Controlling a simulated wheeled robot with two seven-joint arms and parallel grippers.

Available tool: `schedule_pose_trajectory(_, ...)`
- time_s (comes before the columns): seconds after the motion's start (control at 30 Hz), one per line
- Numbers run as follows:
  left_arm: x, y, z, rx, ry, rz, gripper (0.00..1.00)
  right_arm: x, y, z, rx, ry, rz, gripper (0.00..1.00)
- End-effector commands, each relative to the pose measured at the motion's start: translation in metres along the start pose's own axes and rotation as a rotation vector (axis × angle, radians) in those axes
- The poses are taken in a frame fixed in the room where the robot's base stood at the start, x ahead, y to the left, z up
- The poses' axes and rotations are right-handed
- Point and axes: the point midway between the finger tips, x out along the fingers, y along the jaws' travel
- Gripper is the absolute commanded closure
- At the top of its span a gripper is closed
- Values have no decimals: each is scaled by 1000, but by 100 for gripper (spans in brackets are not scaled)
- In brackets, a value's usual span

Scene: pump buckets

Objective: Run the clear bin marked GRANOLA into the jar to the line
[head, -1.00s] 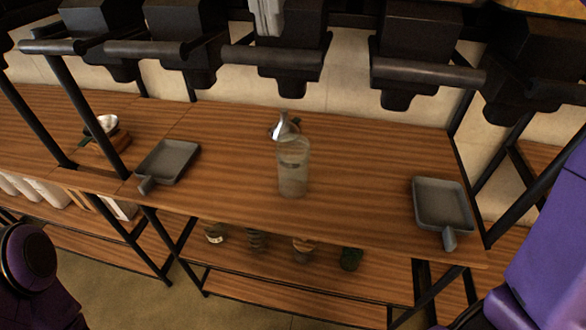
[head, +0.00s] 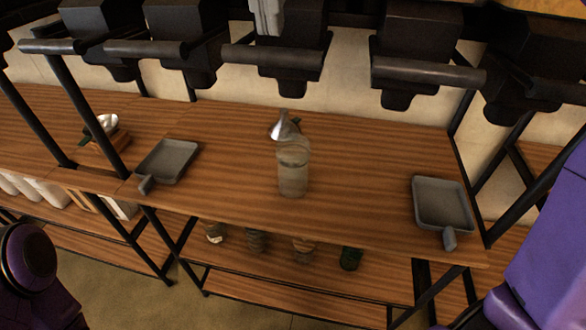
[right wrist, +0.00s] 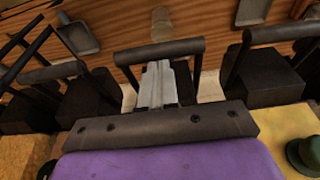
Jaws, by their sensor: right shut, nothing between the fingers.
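A clear jar (head: 293,178) stands upright on the wooden counter (head: 360,165), below the middle of a row of dark dispensers. Its contents and any fill line are too blurred to tell. A shiny metal piece, perhaps a funnel or scoop (head: 281,127), shows just behind it. No GRANOLA mark is readable. My left gripper is out of view.
Grey trays with handles lie left (head: 168,160) and right (head: 442,203) of the jar. Several small jars (head: 302,248) stand on the lower shelf.

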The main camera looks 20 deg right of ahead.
Motion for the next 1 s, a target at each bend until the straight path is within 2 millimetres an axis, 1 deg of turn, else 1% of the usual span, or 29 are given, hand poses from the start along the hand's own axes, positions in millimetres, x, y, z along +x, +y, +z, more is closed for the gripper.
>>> schedule_pose_trajectory(0.4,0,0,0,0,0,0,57,0,0,0,0,0,0,100)
schedule_pose_trajectory(0.63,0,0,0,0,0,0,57,7,0,2,-1,-2,1,100)
schedule_pose_trajectory(1.0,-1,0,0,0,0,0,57,9,0,2,0,0,0,100)
